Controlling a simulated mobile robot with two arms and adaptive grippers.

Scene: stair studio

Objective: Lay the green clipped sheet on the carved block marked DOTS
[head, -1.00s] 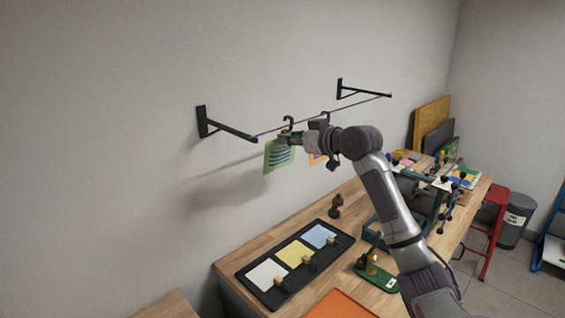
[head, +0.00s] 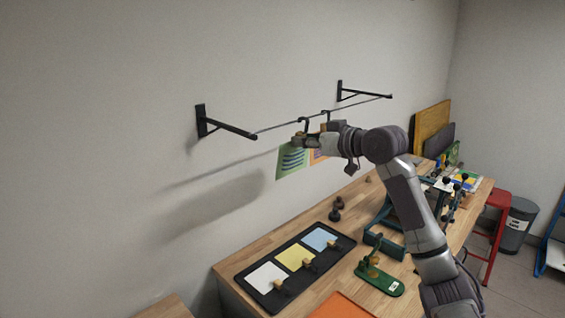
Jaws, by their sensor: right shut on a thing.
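The green clipped sheet (head: 291,161), printed with dark wavy bands, hangs tilted below my right gripper (head: 302,140). The gripper is shut at the sheet's top, by its clip; its exact grip is too small to tell. A dark hook (head: 304,123) shows just above, at the thin line along the wall; I cannot tell if it still hangs there. An orange sheet (head: 317,157) is partly hidden behind my right gripper. No block marked DOTS can be read. My left gripper is not in view.
A black tray (head: 253,282) with white, yellow and blue panels and small wooden blocks lies on the wooden bench. A green stand (head: 378,283), an orange mat (head: 340,307) and a blue-grey frame (head: 385,243) are nearby. Wall brackets (head: 228,127) hold the line.

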